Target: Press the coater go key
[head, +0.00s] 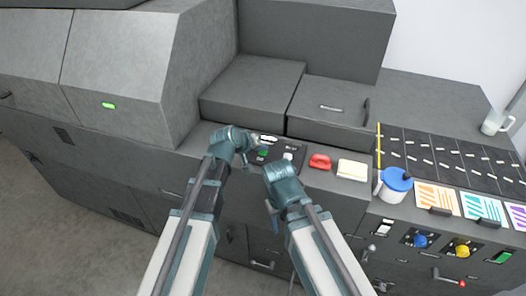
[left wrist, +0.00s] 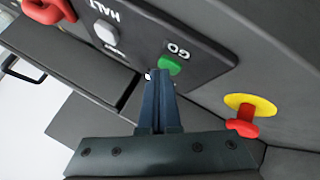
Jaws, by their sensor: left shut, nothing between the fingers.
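The coater's dark key panel (head: 277,147) sits on the grey machine front, with a green key (head: 262,153) and a pale key (head: 288,156). In the left wrist view the green key (left wrist: 169,65) is labelled GO and the pale key (left wrist: 106,33) HALT. My left gripper (head: 246,160) is shut and empty. Its fingertips (left wrist: 157,73) lie close beside the green key in that view and cover its near edge; I cannot tell whether they touch. My right gripper (head: 272,168) is just right of the left one, in front of the panel; its fingers are not clear.
A red object (head: 319,161) and a cream pad (head: 352,170) lie right of the panel. Further right stand a blue-lidded pot (head: 396,184) and colour cards (head: 437,198). A red button on a yellow base (left wrist: 246,112) is near my left fingers.

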